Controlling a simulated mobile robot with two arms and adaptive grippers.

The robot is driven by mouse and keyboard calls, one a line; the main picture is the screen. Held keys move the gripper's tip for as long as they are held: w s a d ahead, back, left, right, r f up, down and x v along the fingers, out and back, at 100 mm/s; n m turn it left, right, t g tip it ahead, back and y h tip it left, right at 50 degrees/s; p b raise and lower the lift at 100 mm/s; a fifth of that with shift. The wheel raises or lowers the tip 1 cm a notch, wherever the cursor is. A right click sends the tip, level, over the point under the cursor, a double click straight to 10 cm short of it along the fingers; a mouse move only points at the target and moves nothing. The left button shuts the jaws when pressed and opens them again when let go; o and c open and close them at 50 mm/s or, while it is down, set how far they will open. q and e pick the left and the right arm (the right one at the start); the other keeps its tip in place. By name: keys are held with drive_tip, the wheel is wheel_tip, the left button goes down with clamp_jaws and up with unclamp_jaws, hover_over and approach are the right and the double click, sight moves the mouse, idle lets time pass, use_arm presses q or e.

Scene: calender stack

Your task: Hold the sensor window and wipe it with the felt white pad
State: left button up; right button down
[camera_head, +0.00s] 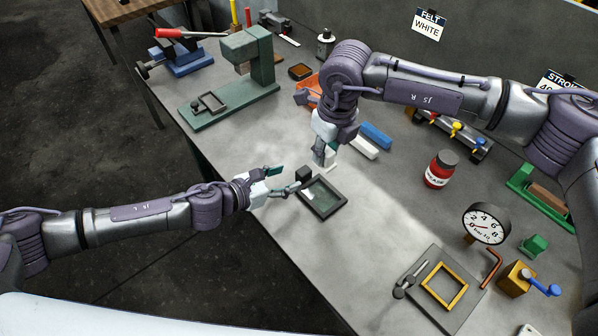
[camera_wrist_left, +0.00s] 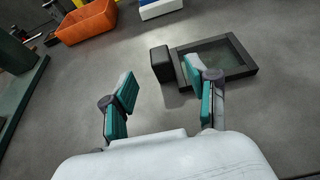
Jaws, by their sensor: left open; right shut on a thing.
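The sensor window (camera_head: 322,198) is a dark pane in a black frame, lying on the grey bench, with a small black block (camera_head: 303,174) at its far left corner. It also shows in the left wrist view (camera_wrist_left: 246,66). My left gripper (camera_head: 288,179) is open and empty, just left of the window. In the wrist view one finger overlaps the frame's near left side; I cannot tell if it touches. My right gripper (camera_head: 320,158) points down beyond the window, shut on a small pale thing, apparently the white pad (camera_head: 331,159), mostly hidden by the fingers.
Blue (camera_head: 376,135) and white (camera_head: 363,147) blocks lie right of my right gripper, near an orange tray (camera_wrist_left: 87,22). A green press (camera_head: 240,75) stands at the back left. A red jar (camera_head: 440,170) and dial gauge (camera_head: 486,224) stand right. The bench between window and jar is clear.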

sight(299, 174)
use_arm(q)
drive_tip(key=x, duration=0.7)
clamp_jaws()
